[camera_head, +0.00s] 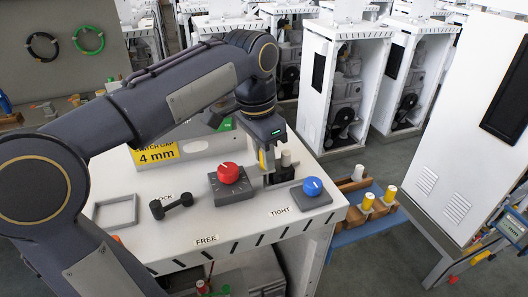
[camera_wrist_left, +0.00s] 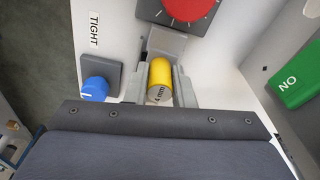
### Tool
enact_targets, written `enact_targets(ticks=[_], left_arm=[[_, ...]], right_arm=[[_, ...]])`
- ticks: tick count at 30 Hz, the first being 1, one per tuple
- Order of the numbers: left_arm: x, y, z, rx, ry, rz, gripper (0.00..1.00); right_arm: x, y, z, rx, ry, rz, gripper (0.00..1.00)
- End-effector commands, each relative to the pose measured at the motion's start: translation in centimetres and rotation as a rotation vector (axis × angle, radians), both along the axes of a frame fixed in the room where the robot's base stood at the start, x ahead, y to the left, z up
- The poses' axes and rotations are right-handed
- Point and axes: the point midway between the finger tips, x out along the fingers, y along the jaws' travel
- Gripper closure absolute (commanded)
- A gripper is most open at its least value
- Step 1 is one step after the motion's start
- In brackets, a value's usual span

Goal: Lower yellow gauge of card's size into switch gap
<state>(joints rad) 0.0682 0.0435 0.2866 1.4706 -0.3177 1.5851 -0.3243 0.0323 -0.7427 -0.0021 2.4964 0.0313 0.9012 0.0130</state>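A yellow gauge (camera_wrist_left: 159,73) marked 4 mm sits between the grey fingers of my left gripper (camera_wrist_left: 160,90), which look closed on its sides. In the head view the left gripper (camera_head: 267,168) points down over the white bench, just right of the red dial (camera_head: 229,173); only a sliver of yellow shows there. The yellow card (camera_head: 155,154) reads 4 mm, partly behind my arm. A grey block beside the red dial (camera_wrist_left: 167,42) lies just beyond the gauge in the wrist view; the switch gap itself I cannot make out clearly. My right gripper is not in view.
A blue knob (camera_head: 312,187) marked TIGHT stands right of the gripper. A black dumbbell-shaped piece (camera_head: 171,205) and an empty grey frame (camera_head: 116,212) lie left. More yellow-topped gauges (camera_head: 368,201) stand in a wooden rack off the bench's right edge.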

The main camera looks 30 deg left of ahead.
Motion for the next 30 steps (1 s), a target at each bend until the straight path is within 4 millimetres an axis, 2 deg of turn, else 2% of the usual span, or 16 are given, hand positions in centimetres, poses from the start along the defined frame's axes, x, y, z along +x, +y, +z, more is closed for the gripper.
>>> enact_targets(ticks=[1,6,16,24,30], left_arm=[[0.0,0.0,0.0,0.0,0.0,0.0,0.73],[0.0,0.0,0.0,0.0,0.0,0.0,0.53],[0.0,0.0,0.5,0.0,-0.002,0.0,0.53],[-0.4,0.2,4.9,-0.001,-0.005,-0.001,0.53],[-0.7,0.4,7.3,0.0,-0.001,0.0,0.53]], right_arm=[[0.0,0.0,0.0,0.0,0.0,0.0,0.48],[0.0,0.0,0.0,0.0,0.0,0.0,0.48],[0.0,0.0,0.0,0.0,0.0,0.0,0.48],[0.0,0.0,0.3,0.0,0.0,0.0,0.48],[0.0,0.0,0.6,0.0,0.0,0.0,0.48]])
